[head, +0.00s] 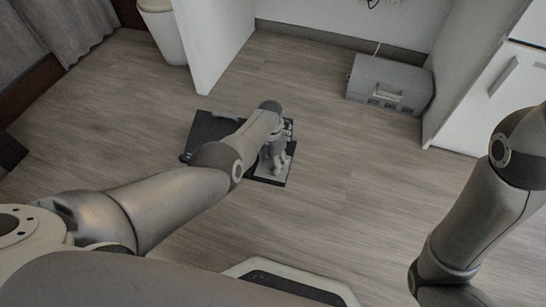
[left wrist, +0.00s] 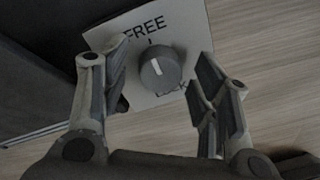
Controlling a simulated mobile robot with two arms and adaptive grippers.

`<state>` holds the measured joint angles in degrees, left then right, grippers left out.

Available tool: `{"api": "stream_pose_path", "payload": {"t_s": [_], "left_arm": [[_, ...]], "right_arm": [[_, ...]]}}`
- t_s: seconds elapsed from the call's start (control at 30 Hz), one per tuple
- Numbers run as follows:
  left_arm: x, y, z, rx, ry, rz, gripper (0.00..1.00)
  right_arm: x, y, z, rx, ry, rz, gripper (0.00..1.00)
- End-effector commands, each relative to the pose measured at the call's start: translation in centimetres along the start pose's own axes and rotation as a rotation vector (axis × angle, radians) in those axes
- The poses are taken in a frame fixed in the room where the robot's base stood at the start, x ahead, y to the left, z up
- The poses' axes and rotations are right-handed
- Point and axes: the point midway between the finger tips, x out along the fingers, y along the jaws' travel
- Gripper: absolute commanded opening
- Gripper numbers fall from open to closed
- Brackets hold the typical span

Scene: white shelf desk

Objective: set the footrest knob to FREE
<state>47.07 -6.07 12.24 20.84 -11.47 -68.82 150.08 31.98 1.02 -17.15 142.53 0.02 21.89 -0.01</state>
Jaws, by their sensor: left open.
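The footrest (head: 206,132) is a dark flat unit on the floor, partly hidden by my left arm in the head view. Its round grey knob (left wrist: 160,70) sits on a white label plate (left wrist: 189,32) in the left wrist view. FREE is printed above the knob and LOCK below it, partly covered by a finger. A pale mark shows on the knob face; which way it points is hard to tell. My left gripper (head: 275,160) is over the plate. In the left wrist view its open fingers (left wrist: 161,52) stand either side of the knob, apparently apart from it.
A grey case (head: 388,84) stands on the floor by the back wall. A white panel (head: 212,45) and a white bin (head: 165,35) are behind the footrest. A white cabinet (head: 490,85) is at right. The wood floor between is clear.

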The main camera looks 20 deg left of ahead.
Motion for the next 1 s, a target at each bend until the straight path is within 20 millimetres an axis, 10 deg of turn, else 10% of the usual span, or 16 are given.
{"api": "stream_pose_path", "payload": {"t_s": [0.47, 1.0], "left_arm": [[-2.9, 0.0, 0.0, 0.0, -0.001, 0.001, 0.56], [-10.9, 0.0, 0.1, 0.0, -0.002, 0.001, 0.56]], "right_arm": [[-0.1, 0.0, 0.1, 0.002, -0.002, 0.004, 0.4], [-0.1, 0.0, 0.1, 0.002, -0.003, 0.005, 0.4]]}}
